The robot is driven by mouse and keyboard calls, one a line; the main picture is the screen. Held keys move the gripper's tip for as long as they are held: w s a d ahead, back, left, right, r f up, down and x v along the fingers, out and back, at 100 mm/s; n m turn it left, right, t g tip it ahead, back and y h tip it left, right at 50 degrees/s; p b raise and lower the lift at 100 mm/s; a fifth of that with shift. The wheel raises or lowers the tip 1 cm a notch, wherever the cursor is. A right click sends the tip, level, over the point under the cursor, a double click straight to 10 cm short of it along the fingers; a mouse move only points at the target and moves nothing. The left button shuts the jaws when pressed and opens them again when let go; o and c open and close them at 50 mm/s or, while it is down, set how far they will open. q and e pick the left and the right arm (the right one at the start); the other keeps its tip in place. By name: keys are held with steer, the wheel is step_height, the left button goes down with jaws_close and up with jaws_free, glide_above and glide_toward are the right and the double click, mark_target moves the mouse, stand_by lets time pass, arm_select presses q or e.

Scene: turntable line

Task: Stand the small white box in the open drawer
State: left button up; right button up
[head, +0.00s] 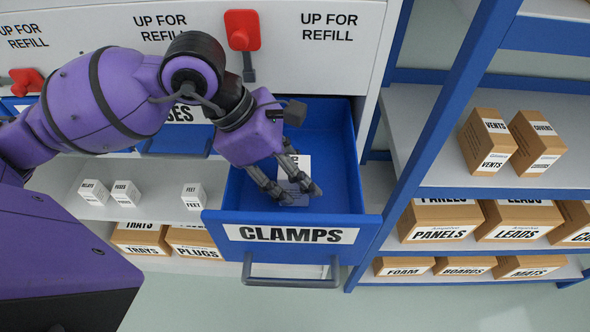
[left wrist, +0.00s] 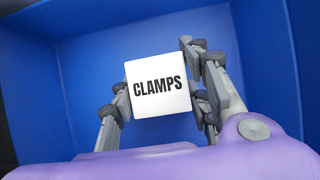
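The small white box (left wrist: 158,84), marked CLAMPS on its top, is upright inside the open blue drawer (head: 345,178), whose front is labelled CLAMPS. In the head view the box (head: 293,164) is partly hidden by my left gripper. My left gripper (head: 301,194) reaches down into the drawer with its fingers on both sides of the box. In the left wrist view the fingers (left wrist: 160,95) lie close along the box's left and right edges; whether they press on it is unclear. I cannot tell whether the box touches the drawer floor. My right gripper is not in view.
Several small white boxes (head: 125,193) stand on the shelf left of the drawer. Cardboard boxes (head: 440,220) fill the blue-framed rack at the right. A red lever (head: 242,30) hangs on the panel above. The drawer floor around the box is clear.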

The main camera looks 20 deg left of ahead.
arm_select(q)
steer(key=o, duration=0.3)
steer(key=shift+r, duration=0.1)
steer(key=shift+a+r, duration=0.1)
steer(key=shift+r, duration=0.15)
steer(key=v, duration=1.1)
steer(key=shift+s+a+r, duration=0.1)
steer(key=shift+r, duration=0.15)
